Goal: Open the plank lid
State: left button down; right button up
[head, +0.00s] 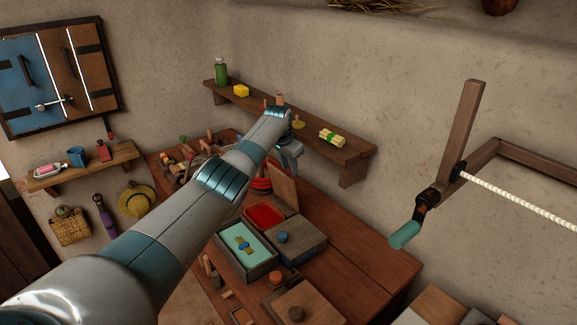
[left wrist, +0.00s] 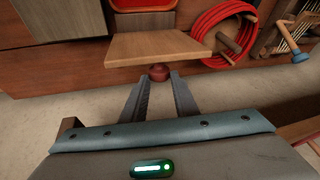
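The plank lid (head: 284,187) is a plain light-brown board, tilted up steeply at the back of an open box with a red inside (head: 264,216) on the wooden bench. In the left wrist view the lid (left wrist: 155,46) shows large, with a round red-brown knob (left wrist: 159,72) at its near edge. My left gripper (head: 288,160) is beside the raised lid in the head view, partly covered by my own arm. In the left wrist view its fingertips (left wrist: 160,80) stand on both sides of the knob and appear to close on it. My right gripper is not in view.
A wall shelf (head: 350,155) is behind; a crank (head: 408,232) hangs right.

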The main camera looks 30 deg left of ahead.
pick_arm(q)
jog(key=c, duration=1.5)
grip_release()
jog(key=shift+w+d+r, duration=0.25)
jog(key=shift+w, duration=0.1)
jog(key=shift+o, duration=0.5)
jog(key=shift+w+d+f, duration=0.1)
jog(key=shift+w+f, duration=0.1)
jog(key=shift+f, duration=0.1)
jog(key=shift+s+a+r, duration=0.2)
jog(key=shift+s, duration=0.1)
jog(key=shift+v, duration=0.95)
jog(key=b+v, duration=0.4)
jog(key=v, duration=1.1)
jog(key=shift+w+d+f, duration=0.1)
jog(key=shift+d, duration=0.05)
